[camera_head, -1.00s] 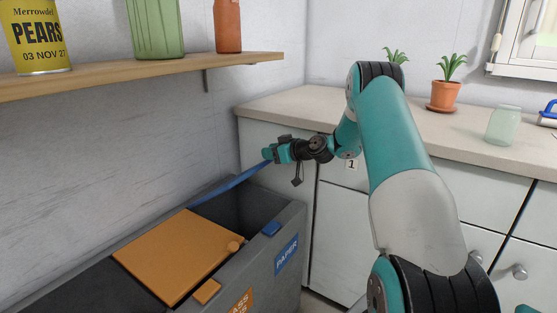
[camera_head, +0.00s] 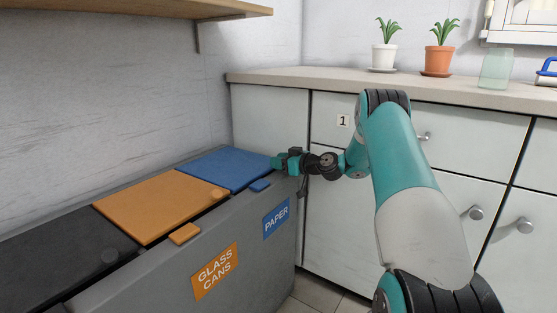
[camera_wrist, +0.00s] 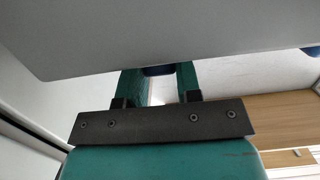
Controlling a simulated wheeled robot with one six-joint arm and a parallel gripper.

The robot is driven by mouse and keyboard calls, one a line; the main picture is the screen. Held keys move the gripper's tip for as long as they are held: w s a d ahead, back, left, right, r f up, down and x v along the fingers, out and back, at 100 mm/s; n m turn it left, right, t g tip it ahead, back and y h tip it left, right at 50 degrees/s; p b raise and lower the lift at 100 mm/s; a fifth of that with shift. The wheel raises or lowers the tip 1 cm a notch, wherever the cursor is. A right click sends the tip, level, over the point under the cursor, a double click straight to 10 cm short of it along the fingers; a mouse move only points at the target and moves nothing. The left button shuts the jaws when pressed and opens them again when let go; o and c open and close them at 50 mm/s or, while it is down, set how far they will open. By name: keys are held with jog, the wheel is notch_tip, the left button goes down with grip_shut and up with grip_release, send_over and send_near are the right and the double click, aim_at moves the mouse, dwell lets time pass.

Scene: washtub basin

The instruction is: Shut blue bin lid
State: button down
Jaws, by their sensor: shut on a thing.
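The blue lid (camera_head: 226,168) lies flat over the far compartment of the grey bin (camera_head: 160,288), about level with the orange lid. My gripper (camera_head: 276,163) is at the lid's right front edge, beside the blue tab (camera_head: 261,185) on the rim. In the wrist view, my gripper (camera_wrist: 159,82) has its fingers either side of a dark blue piece (camera_wrist: 158,71), shut on the blue lid at its edge. The exact grip is mostly hidden by the fingers and the grey panel above them.
The orange lid (camera_head: 155,204) and the dark lid (camera_head: 50,245) lie flat on the nearer compartments. Cabinets (camera_head: 440,185) under a counter (camera_head: 330,80) stand close behind and right of my gripper. A wooden shelf (camera_head: 130,20) juts from the left wall.

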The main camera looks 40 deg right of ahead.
jog(key=shift+s+f, duration=0.2)
jog(key=shift+f, duration=0.7)
jog(key=c, duration=0.9)
grip_release()
jog(key=shift+d, duration=0.1)
jog(key=shift+o, duration=0.2)
jog(key=shift+r, duration=0.15)
jog(key=shift+s+r, duration=0.15)
jog(key=p+v, duration=0.2)
jog(key=v, duration=1.5)
jog(key=shift+p, duration=0.4)
